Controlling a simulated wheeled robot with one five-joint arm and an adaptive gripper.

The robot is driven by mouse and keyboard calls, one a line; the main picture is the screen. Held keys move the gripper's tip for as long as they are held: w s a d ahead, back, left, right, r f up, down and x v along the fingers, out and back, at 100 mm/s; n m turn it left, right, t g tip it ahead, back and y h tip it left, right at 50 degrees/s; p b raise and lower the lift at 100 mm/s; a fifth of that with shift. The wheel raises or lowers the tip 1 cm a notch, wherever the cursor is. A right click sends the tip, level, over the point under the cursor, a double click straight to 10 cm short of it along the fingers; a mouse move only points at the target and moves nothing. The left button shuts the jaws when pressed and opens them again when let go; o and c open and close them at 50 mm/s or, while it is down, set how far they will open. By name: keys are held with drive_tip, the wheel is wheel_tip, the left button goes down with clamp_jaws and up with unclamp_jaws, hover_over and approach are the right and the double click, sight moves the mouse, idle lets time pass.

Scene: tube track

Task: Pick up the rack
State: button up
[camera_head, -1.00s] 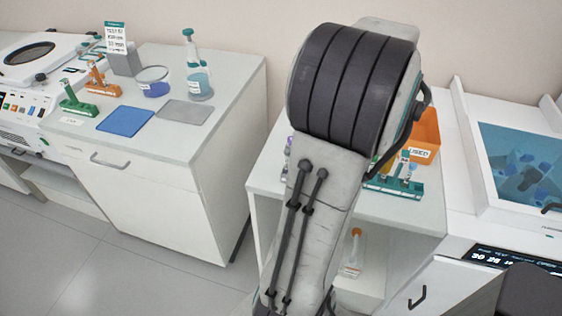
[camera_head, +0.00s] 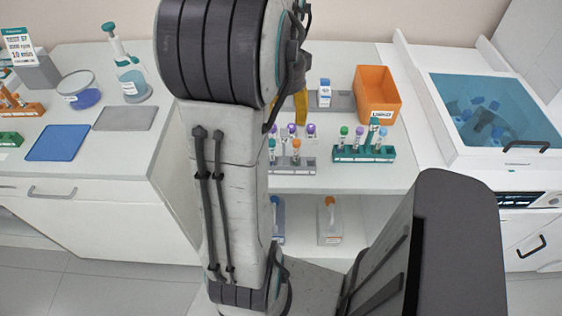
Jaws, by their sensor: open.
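Two tube racks stand on the white bench to the right of my arm. The green rack (camera_head: 363,154) holds upright tubes with green, purple, blue and teal tops. The grey rack (camera_head: 292,166) holds tubes with purple, teal and orange tops; my arm is close beside its left end and may hide part of it. An orange rack (camera_head: 22,109) and a green rack (camera_head: 10,139) are cut by the left edge on the left counter. My gripper cannot be made out; my arm's raised links fill the middle of the view.
An orange bin (camera_head: 378,97) and a small white-and-blue box (camera_head: 325,92) stand behind the racks. A water bath (camera_head: 490,120) is at right. The left counter has a blue mat (camera_head: 57,143), a grey mat (camera_head: 126,118), a round dish (camera_head: 80,92) and a bottle (camera_head: 130,78).

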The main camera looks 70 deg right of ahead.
sight(284, 133)
drive_tip(key=shift+a+m, duration=0.15)
drive_tip(key=shift+m, duration=0.85)
drive_tip(key=shift+f+m, duration=0.3)
drive_tip(key=shift+f, duration=0.1)
drive_tip(key=shift+s+d+f, duration=0.1)
drive_tip(key=shift+s+f, duration=0.05)
drive_tip(key=shift+f, duration=1.55)
drive_tip(key=shift+s+d+f, duration=0.1)
drive_tip(key=shift+s+f, duration=0.05)
drive_tip(key=shift+f, duration=1.5)
drive_tip(key=shift+c, duration=0.2)
clamp_jaws()
